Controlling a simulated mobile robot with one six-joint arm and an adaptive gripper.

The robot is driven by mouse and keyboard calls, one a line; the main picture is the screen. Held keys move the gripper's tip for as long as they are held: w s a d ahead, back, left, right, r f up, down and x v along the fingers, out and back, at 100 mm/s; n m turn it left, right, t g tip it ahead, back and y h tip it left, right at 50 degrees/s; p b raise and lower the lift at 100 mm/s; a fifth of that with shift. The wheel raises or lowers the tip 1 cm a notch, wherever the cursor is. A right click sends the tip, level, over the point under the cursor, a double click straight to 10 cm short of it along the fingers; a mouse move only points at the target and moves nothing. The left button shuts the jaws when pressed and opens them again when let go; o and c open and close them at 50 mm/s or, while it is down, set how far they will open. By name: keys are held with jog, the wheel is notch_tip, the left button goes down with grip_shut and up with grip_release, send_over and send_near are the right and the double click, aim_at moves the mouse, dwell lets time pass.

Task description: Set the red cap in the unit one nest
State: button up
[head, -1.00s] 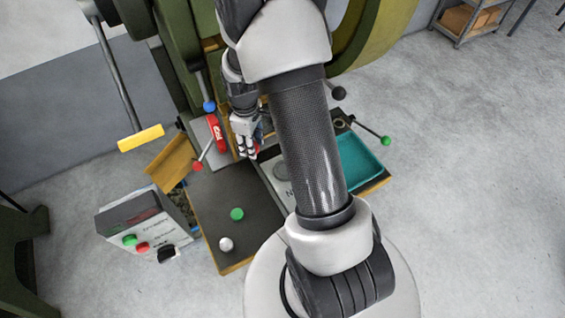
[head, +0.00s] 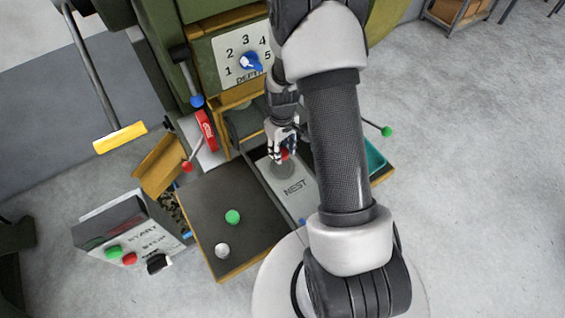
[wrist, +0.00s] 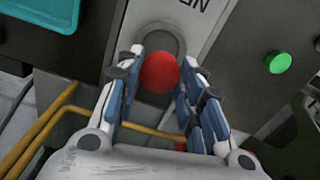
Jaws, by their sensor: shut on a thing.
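The red cap (wrist: 160,72) is between the fingertips of my gripper (wrist: 158,76), which is shut on it. In the head view a small part of the red cap (head: 285,155) shows under my gripper (head: 284,150). The nest (wrist: 178,39) is a round grey recess in a light plate marked NEST; the cap overlaps part of it in the wrist view. In the head view the nest (head: 283,171) lies just below the gripper. The cap appears above the plate; the exact gap cannot be told. No unit number is readable on the plate.
A green cap (head: 233,217) and a white ball-like piece (head: 222,250) lie on the dark tray left of the plate. A teal tray (head: 375,158) is to the right. A red lever (head: 206,130), a depth dial (head: 250,62) and a start/stop box (head: 130,240) stand nearby.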

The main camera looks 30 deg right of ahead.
aim_at(282, 167)
jog(key=shift+f+b, duration=0.8)
jog(key=shift+f, duration=2.4)
jog(key=shift+f+b, duration=0.3)
jog(key=shift+f, duration=0.05)
jog(key=o, duration=1)
